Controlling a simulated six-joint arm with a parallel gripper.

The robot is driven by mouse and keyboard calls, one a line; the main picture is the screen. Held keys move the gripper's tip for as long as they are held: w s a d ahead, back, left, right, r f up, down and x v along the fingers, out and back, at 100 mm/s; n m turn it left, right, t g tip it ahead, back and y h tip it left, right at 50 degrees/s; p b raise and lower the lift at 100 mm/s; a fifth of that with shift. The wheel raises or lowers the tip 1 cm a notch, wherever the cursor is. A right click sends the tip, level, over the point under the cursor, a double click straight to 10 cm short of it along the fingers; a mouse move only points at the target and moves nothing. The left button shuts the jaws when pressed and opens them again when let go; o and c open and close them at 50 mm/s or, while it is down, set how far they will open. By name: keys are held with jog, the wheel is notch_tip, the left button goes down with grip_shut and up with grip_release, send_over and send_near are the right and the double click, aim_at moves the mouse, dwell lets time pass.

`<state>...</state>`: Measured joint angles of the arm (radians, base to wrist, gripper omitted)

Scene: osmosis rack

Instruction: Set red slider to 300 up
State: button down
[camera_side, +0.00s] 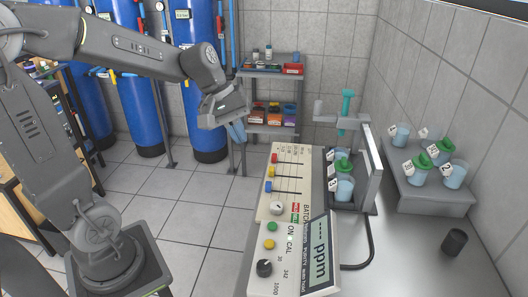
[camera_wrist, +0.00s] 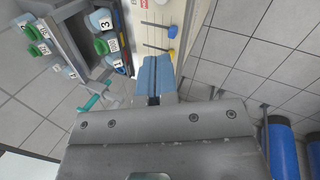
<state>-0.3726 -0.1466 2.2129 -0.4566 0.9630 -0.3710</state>
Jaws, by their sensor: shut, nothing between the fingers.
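The control panel (camera_side: 258,224) is a cream box with three short sliders near its far end. The red slider (camera_side: 275,158) sits at the left end of its slot, with a yellow slider (camera_side: 271,172) and a blue slider (camera_side: 269,186) nearer the camera.
A stand with a green-handled device (camera_side: 347,104) and labelled cups rises right of the panel. A grey step (camera_side: 428,196) holds several cups. A black cup (camera_side: 454,242) stands on the bench. A shelf (camera_side: 271,127) and blue tanks (camera_side: 136,112) are behind.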

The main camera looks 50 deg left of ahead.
jog(key=w+a+f+n+t+h, duration=0.1)
jog(key=w+a+f+n, duration=0.2)
jog(key=a, duration=0.4)
jog(key=w+a+f+n+t+h, duration=0.1)
jog(key=w+a+f+n, duration=0.2)
jog(key=a+f+n, duration=0.2)
jog(key=w+a+f+n+t+h, duration=0.1)
jog(key=w+a+f+n, duration=0.1)
jog(key=a+f+n, duration=0.2)
jog(key=a+n, duration=0.3)
jog(key=a, duration=0.2)
jog(key=shift+w+a+f+n, duration=0.25)
jog(key=shift+w+a+n, duration=0.05)
jog(key=shift+w+a, duration=0.1)
send_near(271, 161)
jog(key=x, duration=0.4)
jog(key=shift+d+f, duration=0.2)
jog(key=shift+d, duration=0.15)
jog(key=shift+w+d, duration=0.4)
jog(key=shift+w, duration=0.15)
jog(key=shift+d, duration=0.1)
